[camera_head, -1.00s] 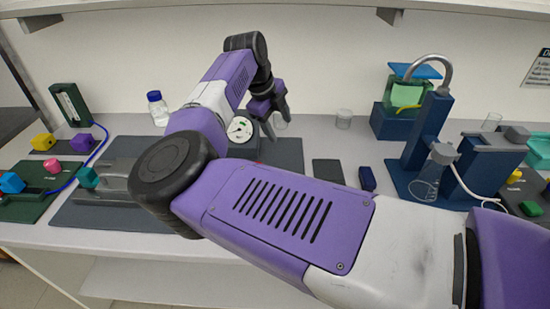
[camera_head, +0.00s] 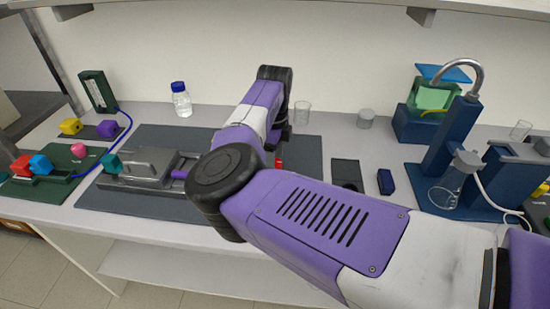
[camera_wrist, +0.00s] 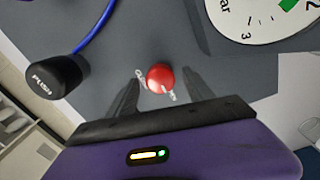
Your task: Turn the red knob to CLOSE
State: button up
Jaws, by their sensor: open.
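The red knob (camera_wrist: 160,77) is a round red cap on a dark grey plate, with pale lettering partly hidden beside it. A sliver of red (camera_head: 279,162) shows beside my forearm in the head view, likely the same knob. My gripper (camera_wrist: 161,72) is open in the wrist view. Its two dark fingers stand apart, one to each side of the knob, with visible gaps. I cannot tell how far above the plate the fingertips are. In the head view my own arm hides the gripper.
A white pressure gauge (camera_wrist: 262,14) lies close to the right finger. A black PUSH fitting (camera_wrist: 56,76) with a blue tube is at the left. A grey metal cell (camera_head: 147,165) sits on the dark mat (camera_head: 110,202). A bottle (camera_head: 181,100) and beakers stand behind.

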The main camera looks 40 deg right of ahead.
jog(key=shift+f, duration=0.35)
grip_shut()
